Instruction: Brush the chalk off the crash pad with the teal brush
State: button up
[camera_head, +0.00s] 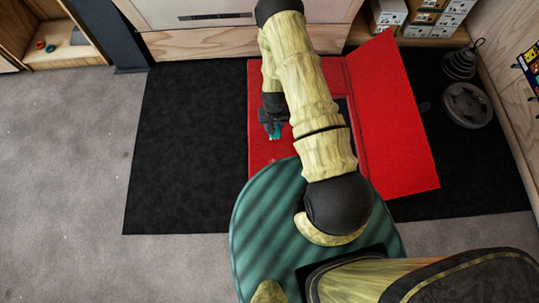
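The red crash pad (393,125) lies on the black mat, with a fold line between its left and right panels. My arm reaches over its left panel and hides much of it. My gripper (274,126) points down over the left panel. The teal brush (275,133) shows at the fingertips, apparently held between them. I cannot tell whether the brush touches the pad. Chalk is not clearly visible on the pad in this view.
The black mat (185,140) is clear to the left of the pad. Weight plates (467,105) lie at the right. A wooden cubby (66,54) with small items stands at the far left. Shelves with boxes (425,18) and a wooden cabinet (215,42) stand at the back.

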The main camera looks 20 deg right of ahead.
jog(key=w+f+m+b, duration=0.1)
jog(key=f+m+b, duration=0.1)
jog(key=f+b, duration=1.3)
jog(key=w+a+f+m+b, duration=0.1)
jog(key=w+f+m+b, duration=0.1)
jog(key=f+b, duration=1.4)
jog(key=shift+f+m+b, duration=0.2)
jog(key=shift+m+b, duration=0.2)
jog(key=shift+b, duration=0.45)
